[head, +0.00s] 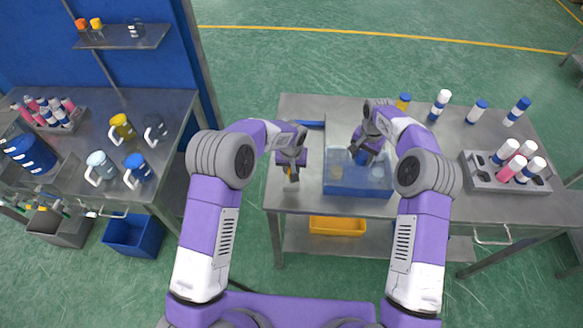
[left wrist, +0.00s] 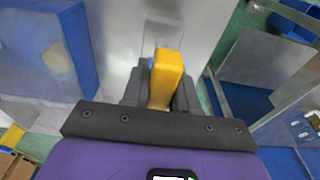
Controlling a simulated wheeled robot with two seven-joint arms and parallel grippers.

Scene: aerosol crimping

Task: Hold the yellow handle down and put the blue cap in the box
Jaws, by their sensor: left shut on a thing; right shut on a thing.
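The yellow handle (head: 291,176) shows as a small patch at the left side of the middle table. In the left wrist view the yellow handle (left wrist: 167,70) stands large between the grey fingers. My left gripper (head: 291,166) is shut on it. My right gripper (head: 366,149) is over the see-through blue box (head: 350,189) and shut on the blue cap (head: 361,158), which is mostly hidden by the fingers. The box also shows at the left of the left wrist view (left wrist: 82,45). Some pale and tan items show dimly inside the box.
White and blue cans (head: 440,104) stand along the table's back right. A grey rack (head: 505,181) with several cans is at the right. A yellow bin (head: 337,226) sits on the lower shelf. A side table (head: 100,138) with mugs is at the left.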

